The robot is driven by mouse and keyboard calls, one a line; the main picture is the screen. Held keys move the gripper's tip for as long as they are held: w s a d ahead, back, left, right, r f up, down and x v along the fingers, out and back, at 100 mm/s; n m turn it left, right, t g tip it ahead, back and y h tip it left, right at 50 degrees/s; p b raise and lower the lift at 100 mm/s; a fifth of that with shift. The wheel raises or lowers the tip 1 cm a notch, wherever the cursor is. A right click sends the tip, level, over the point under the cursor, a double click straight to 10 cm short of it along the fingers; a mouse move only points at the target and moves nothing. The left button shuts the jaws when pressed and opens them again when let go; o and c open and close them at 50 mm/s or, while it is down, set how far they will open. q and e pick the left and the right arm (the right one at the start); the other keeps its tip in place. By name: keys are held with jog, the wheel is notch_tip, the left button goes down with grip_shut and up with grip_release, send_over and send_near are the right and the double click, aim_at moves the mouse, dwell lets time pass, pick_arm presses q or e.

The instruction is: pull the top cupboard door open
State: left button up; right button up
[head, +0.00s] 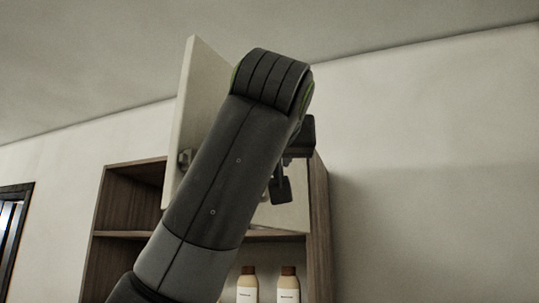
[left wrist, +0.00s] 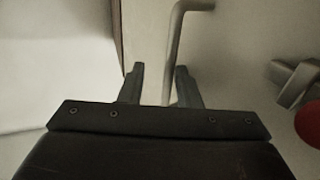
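A pale cupboard door (head: 190,115) stands swung out from the upper left of a wooden cupboard (head: 320,225) in the head view. My left arm crosses in front and hides part of it. My left gripper (head: 287,165) is high at the cupboard's right side, partly hidden behind my wrist. In the left wrist view my left gripper (left wrist: 160,78) is open, its two fingers apart. A metal bar handle (left wrist: 174,45) passes between the fingers, closer to the right one, with a gap on the left. My right gripper is not in view.
A metal fitting (left wrist: 293,83) and a red object (left wrist: 309,125) show at the right of the left wrist view. The wall (head: 430,180) right of the cupboard is bare.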

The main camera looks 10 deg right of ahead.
pick_arm(q)
jog(key=s+a+b, duration=0.1)
jog(key=s+b, duration=0.2)
jog(key=s, duration=0.4)
jog(key=shift+s+b, duration=0.2)
jog(key=shift+b, duration=0.15)
jog(key=shift+a+f, duration=0.1)
jog(key=shift+c, duration=0.2)
